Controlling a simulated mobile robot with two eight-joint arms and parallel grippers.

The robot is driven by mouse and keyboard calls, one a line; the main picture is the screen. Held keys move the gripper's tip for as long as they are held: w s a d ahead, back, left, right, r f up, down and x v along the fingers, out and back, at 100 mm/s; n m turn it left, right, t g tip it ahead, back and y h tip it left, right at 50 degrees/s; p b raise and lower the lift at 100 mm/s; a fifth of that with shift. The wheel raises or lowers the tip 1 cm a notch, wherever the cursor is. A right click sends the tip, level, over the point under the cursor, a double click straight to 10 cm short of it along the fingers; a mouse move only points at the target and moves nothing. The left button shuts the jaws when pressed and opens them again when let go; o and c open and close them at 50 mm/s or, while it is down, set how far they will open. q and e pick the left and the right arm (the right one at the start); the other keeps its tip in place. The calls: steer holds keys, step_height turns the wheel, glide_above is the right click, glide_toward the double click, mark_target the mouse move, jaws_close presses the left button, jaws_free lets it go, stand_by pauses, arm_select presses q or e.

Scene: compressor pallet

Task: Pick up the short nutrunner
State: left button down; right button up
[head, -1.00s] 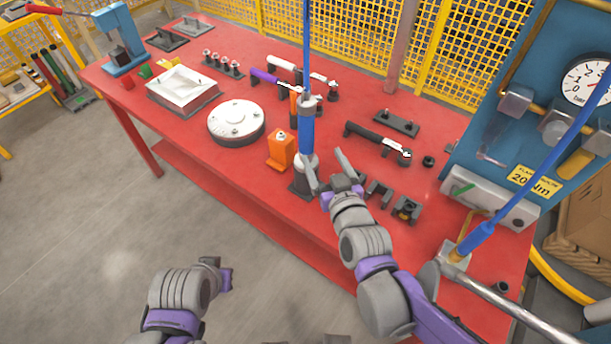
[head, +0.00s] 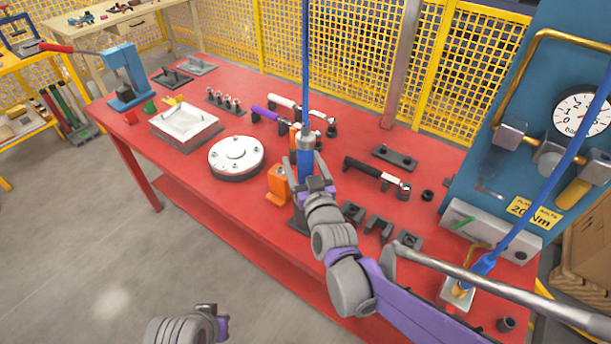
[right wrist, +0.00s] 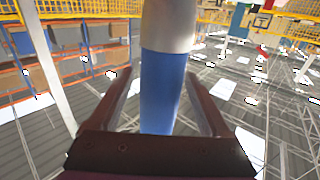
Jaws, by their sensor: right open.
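The short nutrunner (head: 306,168) is a blue and grey tool that stands upright on the red table, with a blue hose running straight up from it. In the right wrist view its blue body with a grey band (right wrist: 163,85) stands between my fingers. My right gripper (head: 304,160) is open, with one finger on each side of the body; a gap shows beside the fingers in the wrist view (right wrist: 158,92). The gripper hides part of the tool's lower end. My left gripper (head: 222,326) is low at the bottom edge, away from the table, partly cut off.
An orange holder (head: 278,186) stands close left of the nutrunner. Dark brackets (head: 378,229) and a black-handled wrench (head: 376,172) lie to the right. A second blue hose (head: 545,190) and a grey bar (head: 500,285) cross the right side. A round white cover (head: 236,155) lies left.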

steer(key=shift+w+a, duration=0.15)
steer(key=shift+w, duration=0.3)
steer(key=shift+c, duration=0.2)
jaws_close()
stand_by(1.0)
